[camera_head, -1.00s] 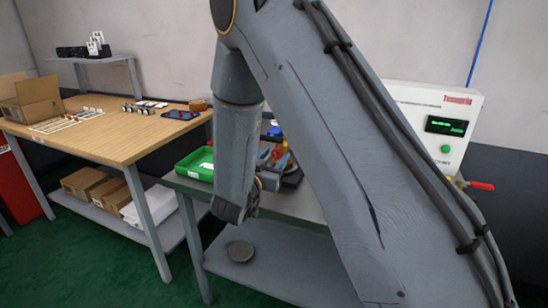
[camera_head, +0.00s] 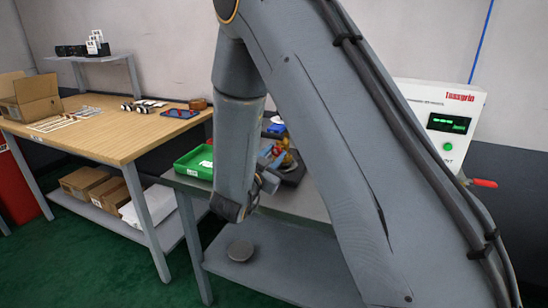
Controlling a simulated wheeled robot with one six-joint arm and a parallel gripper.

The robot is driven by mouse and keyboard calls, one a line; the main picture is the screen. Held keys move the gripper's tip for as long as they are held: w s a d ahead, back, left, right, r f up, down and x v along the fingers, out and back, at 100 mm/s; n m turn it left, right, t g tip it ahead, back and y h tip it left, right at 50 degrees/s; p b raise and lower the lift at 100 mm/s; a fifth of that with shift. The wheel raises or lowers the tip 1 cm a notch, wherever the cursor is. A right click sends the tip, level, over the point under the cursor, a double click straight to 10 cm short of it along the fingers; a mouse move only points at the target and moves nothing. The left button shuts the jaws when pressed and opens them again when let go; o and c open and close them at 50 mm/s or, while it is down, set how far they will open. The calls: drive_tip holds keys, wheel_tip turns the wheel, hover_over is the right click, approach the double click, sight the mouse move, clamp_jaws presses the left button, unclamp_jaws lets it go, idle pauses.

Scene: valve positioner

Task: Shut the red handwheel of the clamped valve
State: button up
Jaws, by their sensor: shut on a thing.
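The clamped valve shows only in part behind my arm, on the grey bench. Its red handwheel (camera_head: 277,151) is a small patch of red among blue and yellow parts. My gripper (camera_head: 271,176) is at the valve, just right of my wrist, and is shut on the handwheel. The fingertips are small and mostly hidden, so the exact grip and how far the wheel is turned cannot be made out. A dark base (camera_head: 292,173) sits under the valve.
A green tray (camera_head: 196,162) stands left of the valve on the grey bench. A white test panel (camera_head: 441,112) with a lit green display and a red-handled lever (camera_head: 484,183) is at right. A wooden table (camera_head: 88,136) stands at left. My arm hides much of the bench.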

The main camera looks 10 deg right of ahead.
drive_tip(key=m+b, duration=0.2)
drive_tip(key=m, duration=0.1)
drive_tip(key=shift+f+m, duration=0.1)
drive_tip(key=shift+m, duration=0.3)
drive_tip(key=m+b, duration=0.2)
drive_tip(key=m, duration=0.1)
drive_tip(key=shift+m, duration=0.3)
drive_tip(key=m+b, duration=0.6)
drive_tip(key=shift+f+m, duration=0.15)
drive_tip(key=shift+m, duration=0.15)
drive_tip(key=m+b, duration=0.6)
drive_tip(key=b, duration=0.2)
drive_tip(key=shift+f, duration=0.1)
drive_tip(key=m+b, duration=0.4)
drive_tip(key=b, duration=0.2)
drive_tip(key=shift+b, duration=0.35)
drive_tip(key=m+b, duration=0.2)
drive_tip(key=b, duration=0.1)
drive_tip(key=shift+m, duration=0.3)
drive_tip(key=shift+r+b, duration=0.2)
drive_tip(key=shift+b, duration=0.1)
drive_tip(key=o, duration=1.1)
drive_tip(key=shift+c, duration=0.2)
